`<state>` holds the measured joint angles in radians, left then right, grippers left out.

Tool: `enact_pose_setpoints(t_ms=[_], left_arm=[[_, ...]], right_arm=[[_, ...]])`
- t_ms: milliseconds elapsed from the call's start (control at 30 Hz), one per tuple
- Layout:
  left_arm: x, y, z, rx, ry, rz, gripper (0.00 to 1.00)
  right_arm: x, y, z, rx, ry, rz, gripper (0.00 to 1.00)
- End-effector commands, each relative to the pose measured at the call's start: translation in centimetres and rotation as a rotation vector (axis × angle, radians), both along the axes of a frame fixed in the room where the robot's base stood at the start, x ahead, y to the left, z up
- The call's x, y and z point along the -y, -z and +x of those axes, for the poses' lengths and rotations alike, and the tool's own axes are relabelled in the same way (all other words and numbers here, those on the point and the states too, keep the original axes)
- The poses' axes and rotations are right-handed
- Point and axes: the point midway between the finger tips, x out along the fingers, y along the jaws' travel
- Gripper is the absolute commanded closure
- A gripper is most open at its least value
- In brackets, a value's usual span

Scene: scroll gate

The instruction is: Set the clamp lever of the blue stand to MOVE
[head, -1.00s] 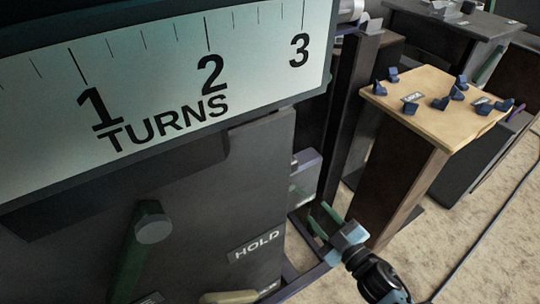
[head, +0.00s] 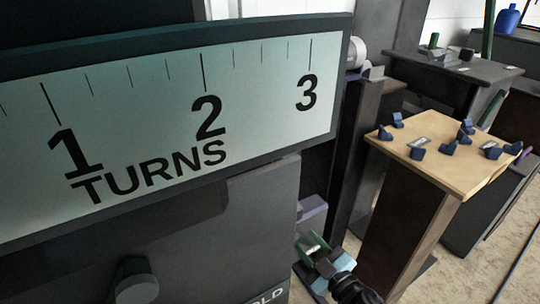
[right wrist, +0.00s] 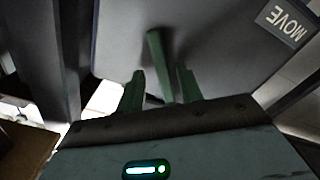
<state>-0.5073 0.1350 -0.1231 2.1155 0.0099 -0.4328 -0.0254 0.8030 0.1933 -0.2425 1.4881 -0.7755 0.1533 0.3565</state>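My right gripper (head: 312,248) is low in the head view, just right of a large dark grey panel (head: 255,215). In the right wrist view its two green fingers (right wrist: 160,85) are apart. A green lever bar (right wrist: 158,55) shows between and beyond the fingertips, in front of a grey plate (right wrist: 225,50); I cannot tell whether they touch. A MOVE label (right wrist: 288,22) is at that plate's upper right. In the head view a green lever with a round grey cap (head: 136,288) is at the bottom, and a HOLD label (head: 268,296) is cut off. My left gripper is out of view.
A TURNS scale (head: 270,120) fills the upper left. A blue-violet block (head: 312,212) is behind my right gripper. A wooden-topped stand (head: 440,172) with several dark blue pieces is to the right, with a dark table (head: 450,65) behind it. Open floor lies at far right.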

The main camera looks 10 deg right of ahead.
Motion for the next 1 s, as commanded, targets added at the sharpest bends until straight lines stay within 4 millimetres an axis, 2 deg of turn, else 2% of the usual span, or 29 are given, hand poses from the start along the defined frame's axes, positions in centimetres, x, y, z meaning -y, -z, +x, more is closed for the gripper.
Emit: enact_pose_setpoints(t_ms=[100,400,1000], left_arm=[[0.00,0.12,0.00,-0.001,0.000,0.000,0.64],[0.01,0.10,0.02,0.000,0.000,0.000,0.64],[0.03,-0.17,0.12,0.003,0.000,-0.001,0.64]], right_arm=[[-0.01,0.19,-0.01,-0.002,0.000,0.000,0.64],[0.08,0.12,0.02,0.001,0.001,0.000,1.00],[0.15,-0.06,0.11,-0.008,0.006,0.039,1.00]])
